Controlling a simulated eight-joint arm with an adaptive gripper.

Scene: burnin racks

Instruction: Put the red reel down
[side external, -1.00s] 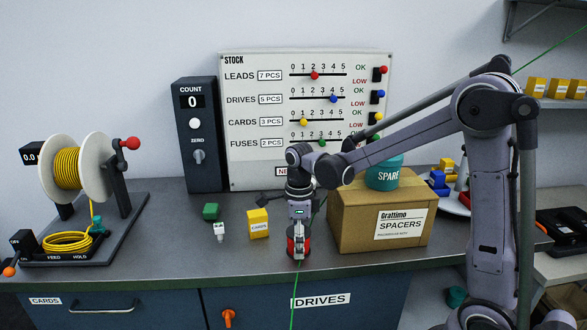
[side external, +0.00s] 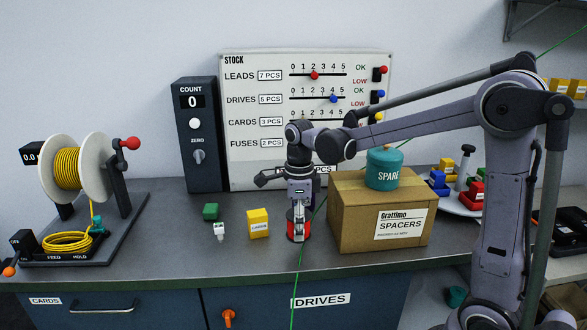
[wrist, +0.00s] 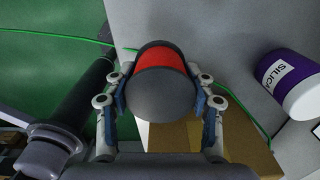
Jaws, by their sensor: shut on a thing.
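The red reel (side external: 291,226), with dark end discs, is in my gripper (side external: 299,228) just left of the cardboard box in the side view. In the wrist view, my gripper (wrist: 160,100) has a finger on each side of the reel; the reel's red band (wrist: 160,60) shows beyond its near dark disc. My gripper is shut on the reel. The reel appears low over the grey bench top (side external: 180,240); I cannot tell whether it touches the bench.
The cardboard box (side external: 350,225) stands close on the right, with a teal SPARE canister (side external: 384,170) on top. A green line (side external: 306,245) crosses near my gripper. A SILICA tub (wrist: 290,85) shows in the wrist view.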

